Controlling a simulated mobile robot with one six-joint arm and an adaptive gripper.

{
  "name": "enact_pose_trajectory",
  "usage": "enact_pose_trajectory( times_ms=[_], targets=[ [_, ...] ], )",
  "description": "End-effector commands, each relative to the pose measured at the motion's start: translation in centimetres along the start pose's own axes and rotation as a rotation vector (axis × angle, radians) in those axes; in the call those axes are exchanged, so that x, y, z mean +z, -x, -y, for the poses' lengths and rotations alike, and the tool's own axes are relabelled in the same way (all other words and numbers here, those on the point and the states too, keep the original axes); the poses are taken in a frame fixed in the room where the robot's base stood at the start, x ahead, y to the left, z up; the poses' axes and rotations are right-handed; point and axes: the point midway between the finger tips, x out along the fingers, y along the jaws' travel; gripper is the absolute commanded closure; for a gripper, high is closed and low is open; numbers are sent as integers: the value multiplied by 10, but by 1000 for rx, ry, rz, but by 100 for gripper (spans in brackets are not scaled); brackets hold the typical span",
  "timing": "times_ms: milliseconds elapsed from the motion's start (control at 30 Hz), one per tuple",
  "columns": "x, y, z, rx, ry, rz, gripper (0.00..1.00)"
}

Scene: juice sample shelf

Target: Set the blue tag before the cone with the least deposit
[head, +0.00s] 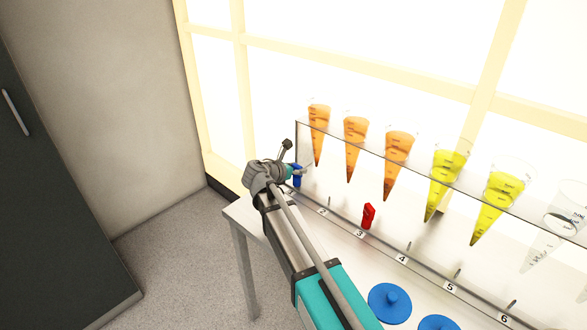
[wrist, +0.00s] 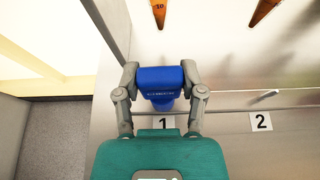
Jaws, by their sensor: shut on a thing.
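My gripper (wrist: 161,78) is shut on the blue tag (wrist: 160,90), one finger on each side of it. In the wrist view the tag is just behind the number 1 label, below the first orange cone's tip (wrist: 158,14). In the head view the tag (head: 297,180) is at the rack's left end; I cannot tell whether it touches the base. Several cones hang in the rack: orange ones (head: 318,130), (head: 355,145), (head: 396,160), yellow ones (head: 443,180), (head: 496,203) and a clear one (head: 566,220). Deposit levels are too small to compare.
A red tag (head: 368,215) stands by the number 3 label (head: 360,234). Small pegs stand by the labels further right. Blue round knobbed lids (head: 390,302) lie at the table's front. The clear rack (head: 297,150) has an upright left edge near my gripper.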

Motion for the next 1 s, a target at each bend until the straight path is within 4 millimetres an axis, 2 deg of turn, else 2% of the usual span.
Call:
enact_pose_trajectory(
  times_ms=[300, 333, 500, 533, 1000],
  targets=[
    [-2, -1, 0, 0, 0, 0, 88],
    [-2, -1, 0, 0, 0, 0, 42],
    [-2, -1, 0, 0, 0, 0, 11],
    [-2, -1, 0, 0, 0, 0, 8],
    [0, 0, 0, 0, 0, 0, 8]
  ],
)
